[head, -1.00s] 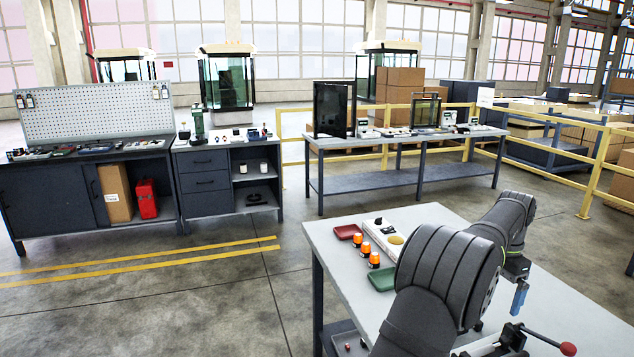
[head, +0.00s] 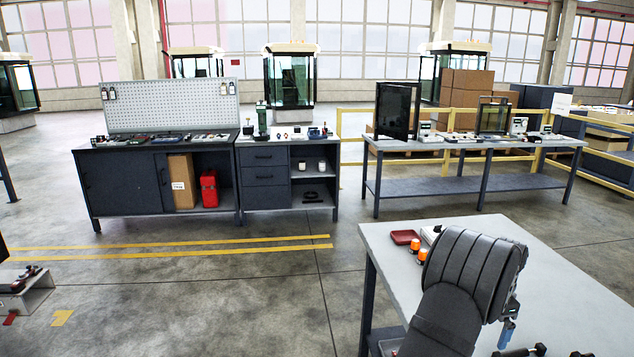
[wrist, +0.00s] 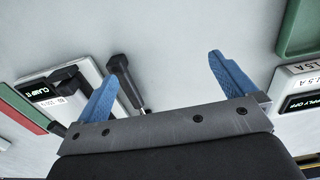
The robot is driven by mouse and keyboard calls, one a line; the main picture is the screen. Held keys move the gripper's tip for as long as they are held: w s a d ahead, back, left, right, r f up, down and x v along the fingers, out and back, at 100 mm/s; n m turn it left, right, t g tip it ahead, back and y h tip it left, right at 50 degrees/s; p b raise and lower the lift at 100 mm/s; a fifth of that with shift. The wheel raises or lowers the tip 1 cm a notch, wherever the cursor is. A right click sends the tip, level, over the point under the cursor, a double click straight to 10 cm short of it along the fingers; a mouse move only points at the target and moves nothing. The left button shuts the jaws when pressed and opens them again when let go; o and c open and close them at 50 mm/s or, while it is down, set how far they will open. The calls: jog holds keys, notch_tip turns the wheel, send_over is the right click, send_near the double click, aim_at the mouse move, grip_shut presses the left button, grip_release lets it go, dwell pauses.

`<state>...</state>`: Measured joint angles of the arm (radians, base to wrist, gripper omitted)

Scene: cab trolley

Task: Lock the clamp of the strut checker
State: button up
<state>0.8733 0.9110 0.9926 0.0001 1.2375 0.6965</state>
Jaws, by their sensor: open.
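A device whose small screen appears to read CLAMP (wrist: 40,92) lies on the white tabletop at the left of the wrist view. I take it to be the strut checker. A black handle (wrist: 124,78) stands beside it, between my fingers and nearer the left one.
A box with a dark screen (wrist: 301,100) and a green tray (wrist: 300,28) are at the right of the wrist view. Orange-topped items (head: 416,251) and a red tray (head: 404,237) sit along the table's left side. The tabletop (head: 580,290) right of my arm looks clear.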

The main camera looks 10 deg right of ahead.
jog(key=shift+s+d+f, duration=0.1)
jog(key=shift+f, duration=0.75)
jog(key=shift+c, duration=0.2)
